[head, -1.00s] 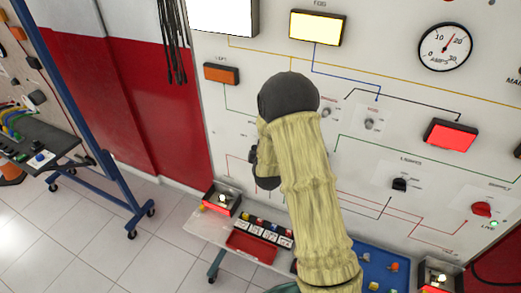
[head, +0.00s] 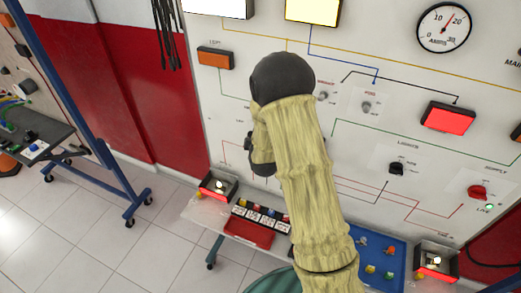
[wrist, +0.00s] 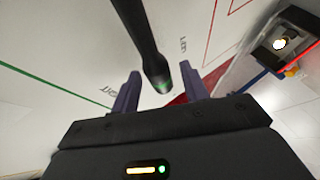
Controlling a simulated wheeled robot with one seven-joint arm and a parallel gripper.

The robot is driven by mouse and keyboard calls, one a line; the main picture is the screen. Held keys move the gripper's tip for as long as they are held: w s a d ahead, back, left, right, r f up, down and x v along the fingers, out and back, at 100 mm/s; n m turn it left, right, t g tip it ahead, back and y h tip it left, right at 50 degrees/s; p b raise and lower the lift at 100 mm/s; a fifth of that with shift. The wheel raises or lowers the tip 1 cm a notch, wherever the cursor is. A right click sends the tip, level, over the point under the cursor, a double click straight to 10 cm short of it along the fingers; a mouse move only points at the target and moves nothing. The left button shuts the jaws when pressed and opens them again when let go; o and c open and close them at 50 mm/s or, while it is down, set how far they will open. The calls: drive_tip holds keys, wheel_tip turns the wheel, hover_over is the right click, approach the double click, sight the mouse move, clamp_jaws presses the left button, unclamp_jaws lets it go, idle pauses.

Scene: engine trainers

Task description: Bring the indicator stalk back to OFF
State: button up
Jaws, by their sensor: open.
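The indicator stalk (wrist: 142,45) is a black rod in the wrist view, coming down from the top edge and ending in a rounded tip with a green glint. My gripper (wrist: 160,72) is open, with one dark finger on each side of the stalk's tip. Gaps show on both sides, and I cannot tell whether either finger touches it. Lettering on the white panel beside the fingers is too blurred to read. In the head view my arm hides the stalk and the gripper's fingers.
The white panel carries an unlit-looking orange lamp (head: 216,57), a bright yellow lamp (head: 313,9), a red lamp (head: 448,115), an ammeter (head: 444,27) and a red supply knob (head: 477,191). A red tray (head: 247,234) and a blue tray (head: 377,257) lie below. A wheeled blue-framed stand is left.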

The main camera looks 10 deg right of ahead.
drive_tip(key=b+v, duration=1.2)
drive_tip(key=v, duration=0.4)
idle(0.6)
drive_tip(key=s+d+f+m+g+y, duration=0.1)
drive_tip(key=s+d+f+m+g, duration=0.1)
drive_tip(key=s+f+m+g, duration=0.8)
drive_tip(key=s+f+m, duration=0.1)
drive_tip(key=s+m, duration=0.3)
drive_tip(key=shift+s+f+g, duration=0.25)
drive_tip(key=shift+g, duration=0.15)
